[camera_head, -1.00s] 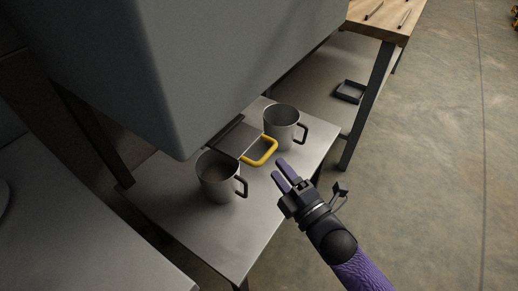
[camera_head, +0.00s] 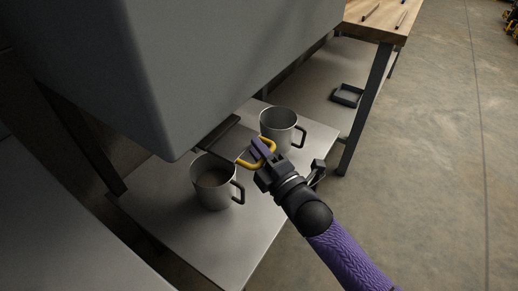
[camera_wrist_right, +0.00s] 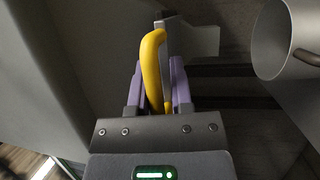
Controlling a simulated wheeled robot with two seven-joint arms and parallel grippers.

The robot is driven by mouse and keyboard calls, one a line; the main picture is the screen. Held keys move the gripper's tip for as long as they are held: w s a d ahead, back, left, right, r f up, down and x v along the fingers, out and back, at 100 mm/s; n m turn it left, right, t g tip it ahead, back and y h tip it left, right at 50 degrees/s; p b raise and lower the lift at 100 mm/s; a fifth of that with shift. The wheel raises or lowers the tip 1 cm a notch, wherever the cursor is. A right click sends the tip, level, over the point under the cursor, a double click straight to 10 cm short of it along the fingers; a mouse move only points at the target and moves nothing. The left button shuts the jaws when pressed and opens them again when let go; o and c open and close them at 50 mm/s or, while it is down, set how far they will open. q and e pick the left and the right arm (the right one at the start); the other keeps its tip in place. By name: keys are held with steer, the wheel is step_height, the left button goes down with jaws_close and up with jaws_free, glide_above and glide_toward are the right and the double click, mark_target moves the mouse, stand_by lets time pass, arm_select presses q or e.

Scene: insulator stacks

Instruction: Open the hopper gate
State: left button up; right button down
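The hopper (camera_head: 235,60) is a large grey box filling the upper middle of the head view. Its gate is a flat grey plate (camera_head: 218,133) under it, with a yellow loop handle (camera_head: 243,162). My right gripper (camera_head: 262,150) is at the handle. In the wrist view, the yellow handle (camera_wrist_right: 152,65) passes between the two purple fingers (camera_wrist_right: 157,85), closer to the left one. The fingers stand apart, with a gap by the right finger. The gate plate (camera_wrist_right: 198,40) shows beyond the handle. My left gripper is out of view.
One grey mug (camera_head: 213,190) with dark contents stands in front of the handle, and another mug (camera_head: 278,125) stands behind it, both on a metal shelf (camera_head: 235,235). A wooden-topped bench (camera_head: 382,22) and a small dark tray (camera_head: 346,95) are at the right.

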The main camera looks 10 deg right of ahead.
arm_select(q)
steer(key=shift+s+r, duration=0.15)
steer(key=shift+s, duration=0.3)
arm_select(e)
steer(key=shift+r, duration=0.4)
